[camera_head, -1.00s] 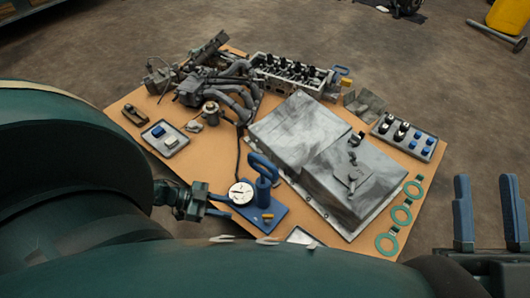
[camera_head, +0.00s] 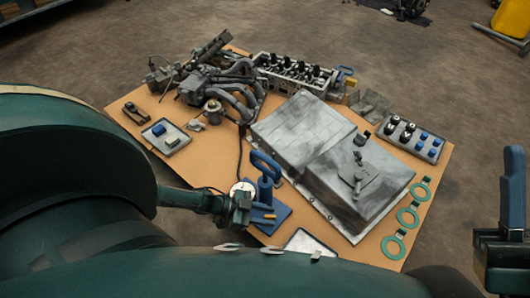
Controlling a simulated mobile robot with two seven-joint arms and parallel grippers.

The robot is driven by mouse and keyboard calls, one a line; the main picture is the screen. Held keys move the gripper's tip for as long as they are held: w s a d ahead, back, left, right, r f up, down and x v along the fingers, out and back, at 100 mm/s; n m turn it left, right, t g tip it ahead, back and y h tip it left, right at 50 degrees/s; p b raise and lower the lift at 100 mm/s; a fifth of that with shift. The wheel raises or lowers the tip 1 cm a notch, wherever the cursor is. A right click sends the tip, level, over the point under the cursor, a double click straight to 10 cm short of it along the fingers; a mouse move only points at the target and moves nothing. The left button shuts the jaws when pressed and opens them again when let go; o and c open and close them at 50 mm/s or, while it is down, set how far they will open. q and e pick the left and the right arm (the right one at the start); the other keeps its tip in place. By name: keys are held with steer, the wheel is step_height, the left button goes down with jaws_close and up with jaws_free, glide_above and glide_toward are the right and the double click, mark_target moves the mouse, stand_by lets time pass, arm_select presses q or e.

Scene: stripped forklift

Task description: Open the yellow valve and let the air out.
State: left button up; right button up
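The yellow valve (camera_head: 268,216) is a small yellow piece low on the blue hand pump (camera_head: 265,178), which stands upright on a blue base plate (camera_head: 281,213) at the table's near edge. A round white gauge (camera_head: 243,187) sits at the pump's left side. My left gripper (camera_head: 250,206) is just left of the pump, low, close to the valve. Its blue fingers blend with the blue pump, so their gap and any contact are hidden. My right gripper (camera_head: 514,190) is at the right edge, far from the valve; only one upright blue finger shows.
A large grey metal housing (camera_head: 300,125) is right of the pump, with green rings (camera_head: 408,217) along the table edge. Engine parts (camera_head: 210,82) stand behind. A small tray (camera_head: 166,137) is at left, a tray with knobs (camera_head: 413,140) at right. A pale tray (camera_head: 303,240) lies in front.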

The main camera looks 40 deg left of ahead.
arm_select(q)
steer(key=shift+c, duration=0.4)
jaws_close()
steer(key=shift+s, duration=0.1)
arm_select(e)
steer(key=shift+r, duration=0.2)
arm_select(q)
steer(key=shift+r+n+t+p, duration=0.1)
steer(key=shift+n+t+p, duration=0.3)
steer(key=shift+n+p, duration=0.1)
steer(key=shift+s+d+t+y, duration=0.1)
steer(key=shift+t+y, duration=0.3)
steer(key=shift+n+p, duration=0.45)
steer(key=shift+n, duration=0.05)
steer(key=shift+s+d+n+t+y+p, duration=0.1)
steer(key=shift+n+t+y+p, duration=0.65)
steer(key=shift+n+t+y, duration=0.35)
steer(key=shift+n+t+y+p, duration=0.5)
steer(key=shift+n+y, duration=0.4)
steer(key=shift+y, duration=0.2)
arm_select(e)
steer(key=shift+w+a+f+m+h, duration=0.1)
steer(key=shift+w+f+m+h, duration=0.05)
steer(key=shift+f+m+h, duration=1.3)
steer(key=shift+w+a+f+m+h, duration=0.1)
steer(key=shift+w+f+m+h, duration=0.05)
steer(key=shift+f+m+h, duration=1.3)
steer(key=shift+h, duration=0.3)
